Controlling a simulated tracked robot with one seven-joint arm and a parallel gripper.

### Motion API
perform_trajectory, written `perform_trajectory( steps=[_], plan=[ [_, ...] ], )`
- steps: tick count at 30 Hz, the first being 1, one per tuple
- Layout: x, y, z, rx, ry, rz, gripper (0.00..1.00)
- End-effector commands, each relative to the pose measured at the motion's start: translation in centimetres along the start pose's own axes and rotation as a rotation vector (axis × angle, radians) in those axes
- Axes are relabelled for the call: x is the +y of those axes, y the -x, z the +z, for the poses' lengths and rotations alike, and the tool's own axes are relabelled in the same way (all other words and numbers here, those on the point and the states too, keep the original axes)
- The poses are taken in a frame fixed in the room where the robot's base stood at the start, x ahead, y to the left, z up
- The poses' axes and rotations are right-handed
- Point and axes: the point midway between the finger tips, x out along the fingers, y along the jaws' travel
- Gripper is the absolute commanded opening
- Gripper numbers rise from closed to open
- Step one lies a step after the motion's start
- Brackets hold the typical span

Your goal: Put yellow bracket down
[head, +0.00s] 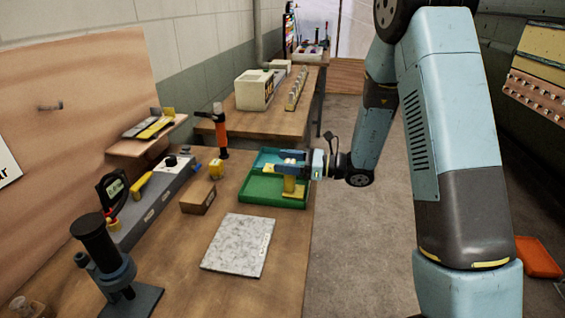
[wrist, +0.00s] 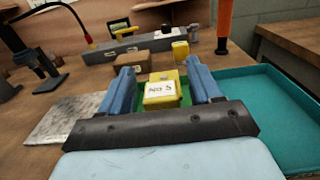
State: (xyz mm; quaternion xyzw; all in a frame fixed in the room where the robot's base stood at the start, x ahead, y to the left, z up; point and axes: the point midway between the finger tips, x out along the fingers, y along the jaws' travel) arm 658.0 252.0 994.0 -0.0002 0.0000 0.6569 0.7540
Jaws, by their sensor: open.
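The yellow bracket (head: 290,186) stands in the green tray (head: 250,196) on the workbench in the head view. In the wrist view the yellow bracket (wrist: 163,90) shows a white label with handwriting, which seems to read "No 3". My gripper (head: 278,163) reaches in from the right over the tray. Its two blue fingers, also in the wrist view (wrist: 160,84), are apart on either side of the bracket, with a gap showing at each side. The bracket's base is partly hidden behind my gripper in the wrist view.
A teal tray (head: 262,158) adjoins the green one. A cardboard box (head: 198,198), a small yellow block (head: 216,169), an orange-handled tool (head: 221,135) and a speckled slab (head: 238,246) are on the bench. A dark microscope-like device (head: 102,255) stands at the front left.

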Motion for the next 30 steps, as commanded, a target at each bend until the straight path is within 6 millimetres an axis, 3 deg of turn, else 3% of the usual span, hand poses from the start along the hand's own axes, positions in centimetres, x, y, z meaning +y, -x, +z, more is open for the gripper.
perform_trajectory(
  steps=[18, 24, 30],
  plan=[
    [0.0, 9.7, -0.1, 0.000, -0.002, -0.003, 0.64],
    [0.0, 11.4, -0.1, 0.000, -0.002, -0.002, 0.64],
    [0.0, 11.8, 0.0, 0.001, 0.000, 0.001, 0.64]
  ],
)
